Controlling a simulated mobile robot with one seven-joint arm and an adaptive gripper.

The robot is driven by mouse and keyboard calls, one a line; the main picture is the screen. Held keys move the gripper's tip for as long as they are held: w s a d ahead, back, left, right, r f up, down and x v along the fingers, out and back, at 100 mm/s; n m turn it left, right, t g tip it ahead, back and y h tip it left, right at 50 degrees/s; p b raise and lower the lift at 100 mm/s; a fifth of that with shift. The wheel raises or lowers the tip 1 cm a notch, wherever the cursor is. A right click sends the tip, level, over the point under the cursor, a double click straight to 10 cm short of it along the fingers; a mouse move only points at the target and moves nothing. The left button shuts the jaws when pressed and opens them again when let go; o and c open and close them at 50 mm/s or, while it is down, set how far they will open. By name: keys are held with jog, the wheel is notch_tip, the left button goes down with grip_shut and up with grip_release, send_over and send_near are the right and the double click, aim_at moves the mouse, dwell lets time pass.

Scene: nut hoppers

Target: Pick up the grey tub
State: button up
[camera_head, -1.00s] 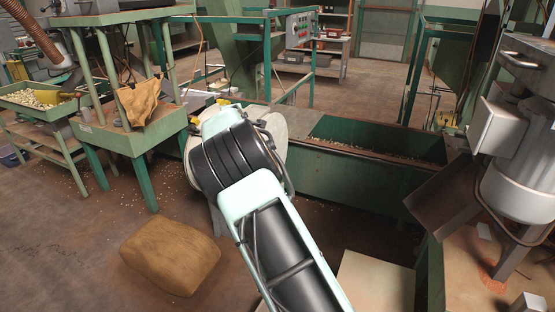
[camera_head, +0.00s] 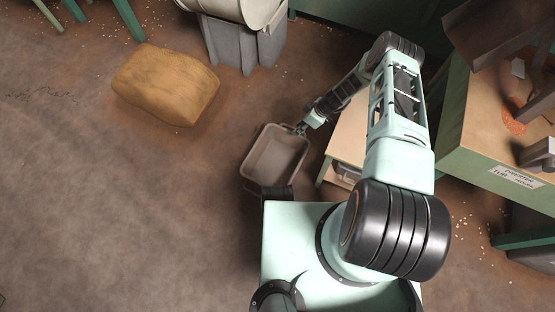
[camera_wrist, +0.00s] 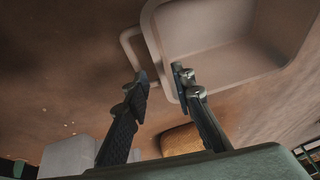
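The grey tub (camera_head: 275,157) is an open, rounded box on the floor, just in front of my base in the head view. Its inside looks empty. My gripper (camera_head: 301,128) is at its upper right corner. In the wrist view, the tub (camera_wrist: 225,65) fills the upper right, with a loop handle (camera_wrist: 127,42) on its left side. The fingers of my gripper (camera_wrist: 161,76) are apart at this side, the left one over the handle and the right one by the tub's wall. I see no clear grip, and contact cannot be told.
A low pale table (camera_head: 345,140) stands close to the right of the tub. A brown sack (camera_head: 165,83) lies on the floor at upper left. A grey bin (camera_head: 232,45) stands beyond the tub. A labelled workbench (camera_head: 480,155) is at right. The floor at left is clear.

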aim_at(289, 138)
jog(key=b+x, duration=0.4)
jog(key=x, duration=0.6)
jog(key=shift+s+a+f+b, duration=0.15)
jog(key=shift+f+b, duration=0.1)
jog(key=shift+b, duration=0.15)
jog(key=shift+f, duration=0.25)
jog(key=shift+c, duration=0.6)
grip_shut()
jog(key=shift+r, duration=0.1)
